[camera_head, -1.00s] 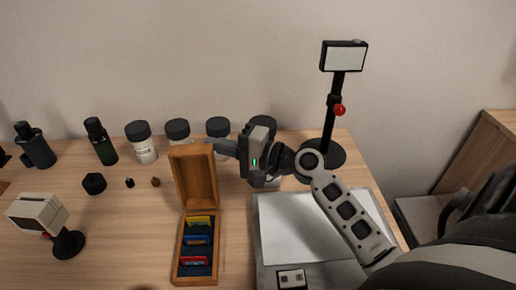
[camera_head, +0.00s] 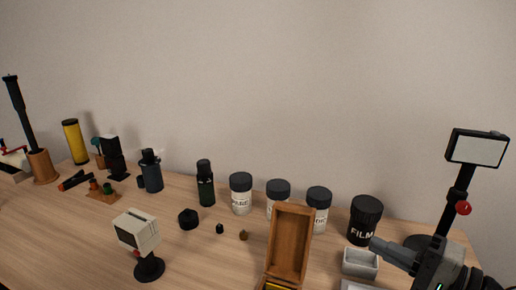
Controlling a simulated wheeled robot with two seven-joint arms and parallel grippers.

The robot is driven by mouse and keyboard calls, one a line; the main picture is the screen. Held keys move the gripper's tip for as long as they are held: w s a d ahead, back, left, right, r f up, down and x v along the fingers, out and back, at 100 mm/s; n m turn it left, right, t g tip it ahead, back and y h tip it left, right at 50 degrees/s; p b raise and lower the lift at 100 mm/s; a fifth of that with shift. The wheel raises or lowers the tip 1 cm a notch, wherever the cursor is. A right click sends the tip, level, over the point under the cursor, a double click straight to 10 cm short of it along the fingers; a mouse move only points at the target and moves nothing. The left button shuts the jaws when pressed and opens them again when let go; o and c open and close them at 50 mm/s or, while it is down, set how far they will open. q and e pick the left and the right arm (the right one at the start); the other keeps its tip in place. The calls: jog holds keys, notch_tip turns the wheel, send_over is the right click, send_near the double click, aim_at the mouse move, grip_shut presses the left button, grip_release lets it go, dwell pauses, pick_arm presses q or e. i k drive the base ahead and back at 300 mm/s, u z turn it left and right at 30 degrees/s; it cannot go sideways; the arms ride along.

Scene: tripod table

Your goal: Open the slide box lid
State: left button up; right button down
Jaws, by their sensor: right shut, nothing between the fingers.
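The wooden slide box (camera_head: 268,282) stands at the bottom edge of the head view, and most of its body is cut off. Its lid (camera_head: 290,240) stands up, open and leaning slightly back. A bit of yellow shows inside the box at the picture's lower edge. My right gripper (camera_head: 376,244) is at the lower right, apart from the lid and to its right. Its fingers are together and hold nothing. My left gripper is out of view.
White jars (camera_head: 241,193) with black caps and a dark film canister (camera_head: 364,222) stand behind the box. A grey tray (camera_head: 360,263) lies near my right gripper. A stand with a screen (camera_head: 476,149) is at right.

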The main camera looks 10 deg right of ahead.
aim_at(292, 225)
jog(key=k, duration=1.05)
